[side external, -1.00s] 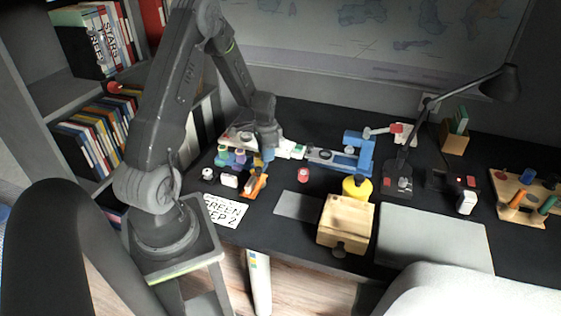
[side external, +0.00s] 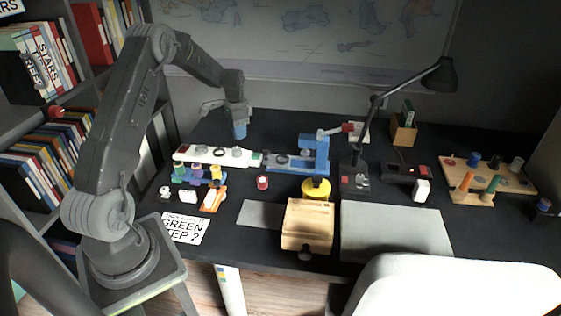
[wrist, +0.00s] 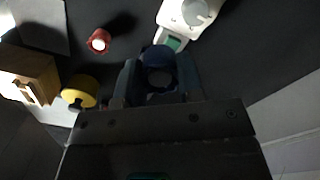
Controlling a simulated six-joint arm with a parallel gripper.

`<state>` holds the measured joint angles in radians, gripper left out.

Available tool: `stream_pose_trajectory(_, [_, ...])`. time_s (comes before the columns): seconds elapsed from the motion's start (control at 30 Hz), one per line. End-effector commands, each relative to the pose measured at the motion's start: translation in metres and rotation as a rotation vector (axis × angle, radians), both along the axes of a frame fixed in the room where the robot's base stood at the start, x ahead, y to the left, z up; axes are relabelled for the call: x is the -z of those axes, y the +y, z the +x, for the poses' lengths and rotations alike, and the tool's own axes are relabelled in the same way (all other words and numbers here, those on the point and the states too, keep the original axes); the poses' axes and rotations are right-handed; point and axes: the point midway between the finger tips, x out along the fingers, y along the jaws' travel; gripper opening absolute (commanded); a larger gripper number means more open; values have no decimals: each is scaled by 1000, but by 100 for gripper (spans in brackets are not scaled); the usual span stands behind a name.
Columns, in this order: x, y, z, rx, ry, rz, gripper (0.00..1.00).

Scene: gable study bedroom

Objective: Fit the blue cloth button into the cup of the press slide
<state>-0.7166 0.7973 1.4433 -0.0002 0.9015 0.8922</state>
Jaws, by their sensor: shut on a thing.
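My gripper (wrist: 158,78) is shut on the blue cloth button (wrist: 158,57), a dark blue round piece between the fingertips in the wrist view. In the side view my gripper (side external: 239,132) hangs above the back of a long white slide (side external: 205,155), apart from it. The slide carries round fittings, and its right end, with a green patch, meets the blue press (side external: 313,152). In the wrist view the slide's green-marked end (wrist: 174,43) lies just beyond the button. Which fitting is the cup, I cannot tell for sure.
An orange holder (side external: 213,198), a rack of coloured spools (side external: 198,174) and a red piece (side external: 263,183) stand in front of the slide. A yellow disc (side external: 316,188) and wooden box (side external: 307,224) are nearer the front. A lamp (side external: 361,150) stands right of the press.

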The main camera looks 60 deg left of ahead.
Motion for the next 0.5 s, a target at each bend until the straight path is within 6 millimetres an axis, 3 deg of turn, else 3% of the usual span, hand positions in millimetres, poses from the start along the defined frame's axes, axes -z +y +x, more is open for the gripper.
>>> stream_pose_trajectory(0.1, [-3, -2, 22, 14, -1, 1, 8])
stream_pose_trajectory(0.27, [-3, -7, 36, 20, 0, 0, 8])
stream_pose_trajectory(0.5, [24, -34, 72, 25, 1, -1, 8])
